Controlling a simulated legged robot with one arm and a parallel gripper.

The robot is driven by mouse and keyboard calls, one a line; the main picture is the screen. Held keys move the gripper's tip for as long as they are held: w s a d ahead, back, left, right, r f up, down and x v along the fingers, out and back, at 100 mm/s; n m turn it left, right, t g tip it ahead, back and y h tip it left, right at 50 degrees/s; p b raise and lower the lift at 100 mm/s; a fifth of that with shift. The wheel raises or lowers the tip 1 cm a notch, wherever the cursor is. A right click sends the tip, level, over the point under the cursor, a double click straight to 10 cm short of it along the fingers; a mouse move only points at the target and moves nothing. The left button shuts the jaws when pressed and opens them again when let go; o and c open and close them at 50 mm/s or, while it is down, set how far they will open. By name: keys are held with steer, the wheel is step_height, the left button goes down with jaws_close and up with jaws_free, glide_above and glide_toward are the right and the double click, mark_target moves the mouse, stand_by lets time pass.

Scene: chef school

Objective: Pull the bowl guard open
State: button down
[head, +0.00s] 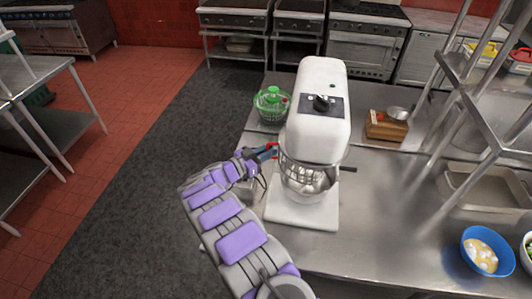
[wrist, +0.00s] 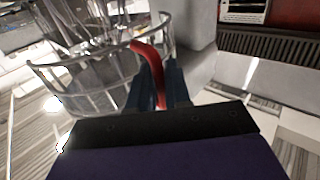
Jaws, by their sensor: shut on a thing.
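The white stand mixer (head: 318,110) stands on the steel counter. Its wire bowl guard (head: 310,176) curves around the front above the steel mixing bowl (head: 312,190). In the wrist view the guard (wrist: 95,85) shows as a clear, barred ring at the upper left. My gripper (head: 268,152) is at the left side of the guard, shut on its red handle (wrist: 148,62). The handle rises from between my fingers (wrist: 160,88) toward the guard rim.
A green basket (head: 271,104) stands left behind the mixer. A wooden box (head: 386,126) is right of it. A blue bowl (head: 487,250) and a steel pan (head: 486,186) are at the right, by a metal rack (head: 470,90). The counter just right of the mixer is clear.

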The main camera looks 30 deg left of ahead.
stand_by(0.4)
steer(key=c, duration=1.3)
jaws_free()
steer(key=b+v, duration=0.1)
steer(key=v, duration=1.6)
steer(key=shift+s+a+f, duration=0.15)
steer(key=shift+s+a, duration=0.05)
steer(key=shift+a, duration=0.25)
